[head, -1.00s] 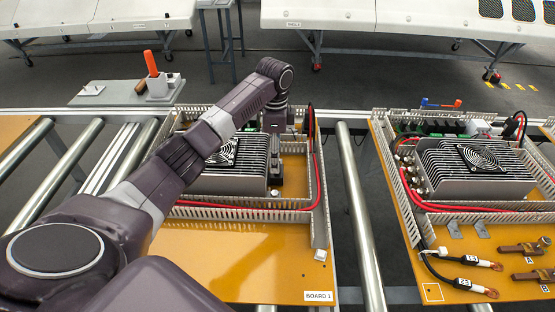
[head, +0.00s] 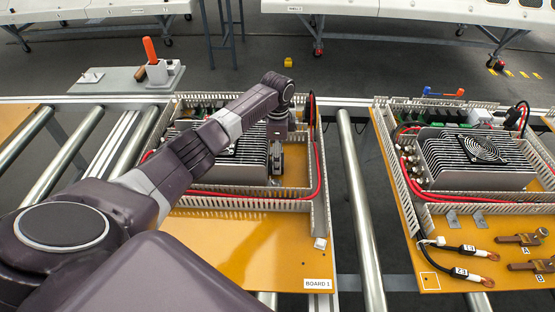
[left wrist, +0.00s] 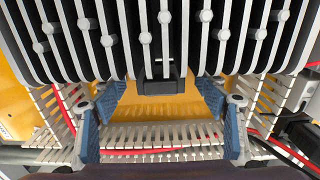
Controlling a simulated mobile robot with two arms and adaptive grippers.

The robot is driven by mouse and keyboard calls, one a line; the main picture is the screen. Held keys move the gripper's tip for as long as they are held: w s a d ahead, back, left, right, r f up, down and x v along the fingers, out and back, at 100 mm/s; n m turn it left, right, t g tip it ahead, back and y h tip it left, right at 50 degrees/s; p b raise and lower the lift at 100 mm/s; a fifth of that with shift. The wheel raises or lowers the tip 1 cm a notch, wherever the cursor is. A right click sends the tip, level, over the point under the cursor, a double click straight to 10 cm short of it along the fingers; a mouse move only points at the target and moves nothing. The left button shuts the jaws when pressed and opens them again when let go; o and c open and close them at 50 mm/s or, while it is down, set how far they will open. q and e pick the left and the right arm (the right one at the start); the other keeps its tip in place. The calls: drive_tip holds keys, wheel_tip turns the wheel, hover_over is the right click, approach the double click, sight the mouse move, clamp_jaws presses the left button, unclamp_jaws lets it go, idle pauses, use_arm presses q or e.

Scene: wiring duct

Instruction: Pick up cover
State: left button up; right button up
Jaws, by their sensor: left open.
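I cannot make out a separate cover in either view. My left gripper (head: 277,168) is lowered beside the right side of the black finned heat sink (head: 232,160) on the left board; my arm hides part of that unit. In the left wrist view, the gripper (left wrist: 160,128) is open, its blue-padded fingers wide apart with nothing held. Slotted wiring duct (left wrist: 150,137) runs across below and between the fingers, and the heat sink fins (left wrist: 155,35) fill the top. I cannot tell whether the fingers touch anything. My right gripper is not in view.
Pale slotted ducts (head: 250,204) and red cables (head: 318,165) surround the unit. A second board (head: 415,215) with a fan-topped heat sink stands to the right, past a roller (head: 360,215).

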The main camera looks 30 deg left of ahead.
use_arm(q)
drive_tip(key=c, duration=1.1)
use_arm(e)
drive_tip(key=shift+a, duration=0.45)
use_arm(q)
drive_tip(key=shift+w+r, duration=0.1)
drive_tip(key=shift+r, duration=0.05)
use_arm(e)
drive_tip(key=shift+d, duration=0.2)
use_arm(q)
drive_tip(key=shift+r, duration=0.25)
drive_tip(key=shift+r+b, duration=0.4)
drive_tip(key=shift+r, duration=9.25)
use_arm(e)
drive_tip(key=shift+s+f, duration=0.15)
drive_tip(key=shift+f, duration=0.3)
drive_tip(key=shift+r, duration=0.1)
